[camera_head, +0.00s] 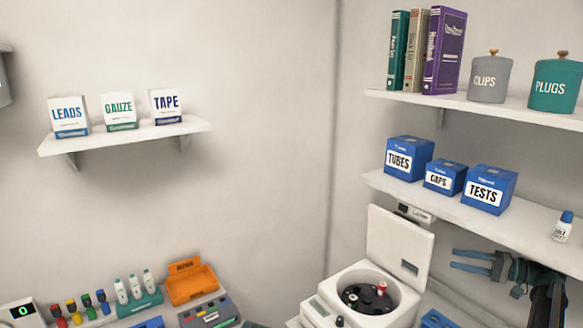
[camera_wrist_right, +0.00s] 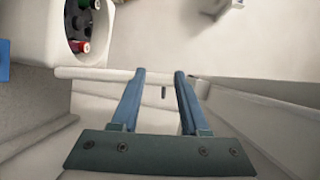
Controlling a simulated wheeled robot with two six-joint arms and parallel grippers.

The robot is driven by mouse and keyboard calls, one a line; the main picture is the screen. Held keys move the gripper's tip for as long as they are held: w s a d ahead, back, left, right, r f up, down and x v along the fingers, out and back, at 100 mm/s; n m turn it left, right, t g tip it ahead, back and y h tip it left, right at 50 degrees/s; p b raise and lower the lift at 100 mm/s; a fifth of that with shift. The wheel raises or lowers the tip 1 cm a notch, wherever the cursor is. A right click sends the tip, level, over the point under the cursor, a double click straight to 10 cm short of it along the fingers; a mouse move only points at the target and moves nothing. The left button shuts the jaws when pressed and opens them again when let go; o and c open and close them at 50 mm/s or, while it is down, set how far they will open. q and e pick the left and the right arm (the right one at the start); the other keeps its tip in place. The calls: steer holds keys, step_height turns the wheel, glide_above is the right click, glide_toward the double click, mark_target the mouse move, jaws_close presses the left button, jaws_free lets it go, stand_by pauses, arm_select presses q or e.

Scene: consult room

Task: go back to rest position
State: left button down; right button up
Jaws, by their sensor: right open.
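My right gripper (camera_head: 454,259) is at the lower right of the head view, below the lower right shelf and to the right of the white centrifuge. Its two blue fingers point left and are apart, with nothing between them. In the right wrist view the open fingers (camera_wrist_right: 160,72) point toward a pale horizontal edge. My left gripper is in neither view.
The open-lidded centrifuge (camera_head: 330,309) holds a red-capped tube. The lower right shelf (camera_head: 400,190) bears blue boxes and a small bottle (camera_head: 563,226). Books and canisters stand above. Another shelf (camera_head: 130,139) holds three boxes. Bottles and an orange bin (camera_head: 192,285) are lower left.

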steer(key=s+a+f+n+g+h+b, duration=0.1)
steer(key=a+f+g, duration=0.3)
steer(key=a, duration=0.6)
steer(key=s+a+f+n+g+h+b, duration=0.1)
steer(key=a+f+h, duration=0.1)
steer(key=a+f, duration=0.65)
steer(key=s+a+f+n+g+h+b, duration=0.1)
steer(key=a+f+g+b, duration=0.15)
steer(key=a, duration=0.95)
steer(key=s+a+f+n+g+h+b, duration=0.1)
steer(key=s+a+f+n+h+b, duration=0.1)
steer(key=s+a+f+h, duration=0.3)
steer(key=s+a+f+n+g+h+b, duration=0.1)
steer(key=s+a+f+n+h+b, duration=0.1)
steer(key=s+a+f+n+h, duration=0.3)
steer(key=s+a+f+h, duration=0.1)
steer(key=s+a+f, duration=0.2)
steer(key=s+a, duration=0.4)
steer(key=shift+s+f, duration=0.15)
steer(key=shift+s, duration=1.2)
